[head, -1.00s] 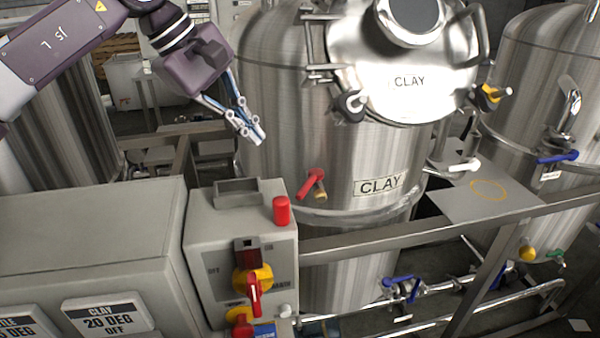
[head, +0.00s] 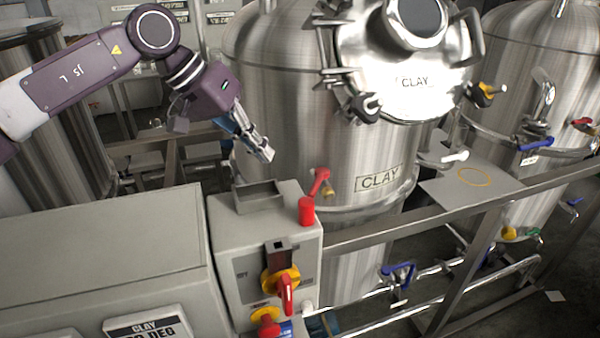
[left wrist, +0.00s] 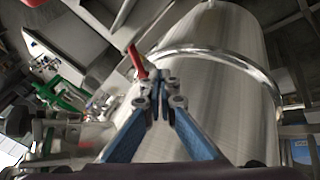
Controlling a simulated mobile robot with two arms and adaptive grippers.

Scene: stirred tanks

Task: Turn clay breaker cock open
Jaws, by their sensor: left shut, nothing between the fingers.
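The steel clay tank (head: 285,110) stands in the middle of the head view, with a CLAY label (head: 379,180) low on its wall. A cock with a red lever (head: 320,181) and a brass end (head: 328,192) sits on the wall left of the label. The lever slants in the head view; its lower end is partly hidden behind a red button. My left gripper (head: 266,156) is shut and empty, above and left of the lever, apart from it. In the left wrist view my fingertips (left wrist: 160,80) are together, with a red lever (left wrist: 137,62) just beyond them.
A grey control box (head: 235,240) with a red button (head: 307,212) and red-yellow rotary switch (head: 284,285) stands in front of the tank. A steel rail (head: 420,222) crosses at right. Blue-handled valves (head: 398,275) are lower down.

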